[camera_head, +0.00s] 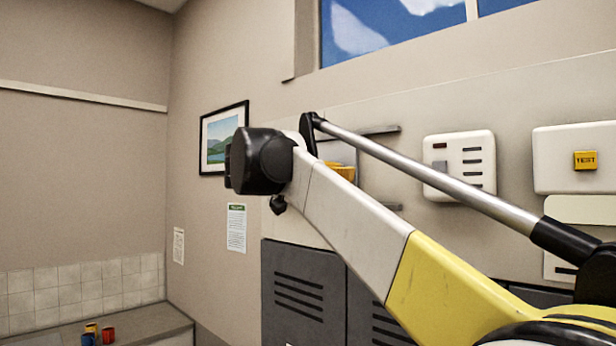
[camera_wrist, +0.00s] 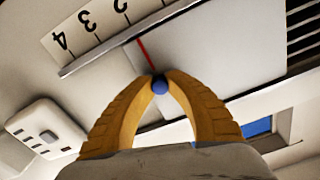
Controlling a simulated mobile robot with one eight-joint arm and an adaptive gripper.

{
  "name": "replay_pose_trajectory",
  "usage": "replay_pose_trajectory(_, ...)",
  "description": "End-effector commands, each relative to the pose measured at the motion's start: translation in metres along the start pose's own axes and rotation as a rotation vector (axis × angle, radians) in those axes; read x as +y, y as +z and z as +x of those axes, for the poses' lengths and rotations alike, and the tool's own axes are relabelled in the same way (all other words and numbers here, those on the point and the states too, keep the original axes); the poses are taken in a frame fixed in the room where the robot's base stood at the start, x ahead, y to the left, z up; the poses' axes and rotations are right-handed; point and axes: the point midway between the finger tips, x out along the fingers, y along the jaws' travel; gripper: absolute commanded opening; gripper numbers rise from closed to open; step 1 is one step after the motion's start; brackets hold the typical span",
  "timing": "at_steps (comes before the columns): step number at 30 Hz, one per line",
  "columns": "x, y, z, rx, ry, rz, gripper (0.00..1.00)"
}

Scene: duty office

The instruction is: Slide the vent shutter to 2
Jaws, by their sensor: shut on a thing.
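The vent shutter (camera_wrist: 215,65) is a pale flat panel in the wrist view, with a small blue knob (camera_wrist: 160,86) and a red pointer line (camera_wrist: 144,50). A white number scale (camera_wrist: 105,27) runs along the rail beside it, showing 4, 3 and 2 upside down. The red line points roughly at the 2; exact alignment is hard to tell. My gripper (camera_wrist: 160,80) has its yellow fingers shut on the blue knob. In the head view, my gripper (camera_head: 343,171) shows only partly behind my arm, which hides most of the vent.
A white slotted box (camera_head: 459,160) and a box with a yellow TEST button (camera_head: 585,160) are on the wall to the right. Grey louvred lockers (camera_head: 303,290) stand below. Several coloured mugs (camera_head: 98,334) sit on a counter at lower left. Dark slots show beside the shutter.

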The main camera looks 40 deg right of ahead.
Motion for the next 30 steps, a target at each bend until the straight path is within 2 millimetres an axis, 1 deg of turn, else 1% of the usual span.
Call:
replay_pose_trajectory(1,0.004,-0.001,0.000,0.002,0.000,-0.001,0.00)
replay_pose_trajectory(3,0.005,-0.002,0.000,0.002,0.000,-0.001,0.00)
replay_pose_trajectory(10,0.004,-0.002,0.000,0.002,-0.001,-0.001,0.00)
replay_pose_trajectory(11,0.004,-0.002,0.000,0.002,-0.001,-0.001,0.21)
replay_pose_trajectory(12,0.004,-0.002,0.000,0.002,-0.001,-0.001,0.33)
replay_pose_trajectory(13,0.004,-0.002,0.000,0.002,-0.001,-0.001,0.41)
replay_pose_trajectory(23,0.004,-0.002,-0.002,0.001,-0.002,-0.001,0.41)
replay_pose_trajectory(26,0.003,-0.002,-0.013,0.000,-0.005,-0.001,0.41)
replay_pose_trajectory(29,0.003,-0.002,-0.031,0.000,-0.006,-0.001,0.41)
replay_pose_trajectory(30,0.003,-0.001,-0.040,0.000,-0.007,-0.001,0.41)
